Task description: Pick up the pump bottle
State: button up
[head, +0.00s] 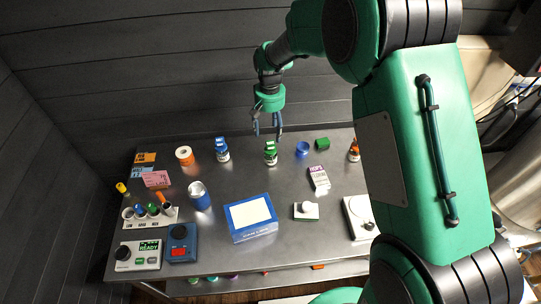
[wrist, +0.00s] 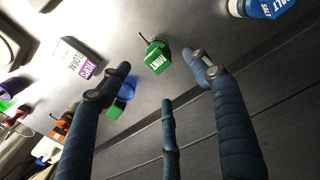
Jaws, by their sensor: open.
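A small green bottle (head: 270,153) labelled "MINT" stands near the back edge of the metal table. In the wrist view the green bottle (wrist: 156,57) shows a thin spout, like a pump's. An orange bottle (head: 354,150), partly hidden by my arm, also shows a thin spout in the wrist view (wrist: 61,127). I cannot tell for sure which one the task names. My gripper (head: 267,134) is open and empty, fingers down, above and slightly behind the green bottle. In the wrist view the green bottle lies ahead, between the outer fingers of my gripper (wrist: 163,80).
A blue-labelled bottle (head: 222,150) stands left of the green one; a blue cup (head: 302,148) and green cylinder (head: 322,144) stand right. A "HOPS" box (head: 319,179) and blue box (head: 251,219) lie in front. The dark wall (head: 180,60) rises behind.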

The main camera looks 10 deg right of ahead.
aim_at(270, 143)
notch_tip(270, 143, down, 8)
jog(key=shift+f+b, duration=0.25)
jog(key=shift+b, duration=0.25)
jog(key=shift+f, duration=0.15)
dwell(0.4)
jog(key=shift+s+d+f+b, duration=0.15)
jog(key=shift+f+b, duration=0.25)
jog(key=shift+f, duration=2.1)
jog(key=c, duration=1.5)
grip_shut()
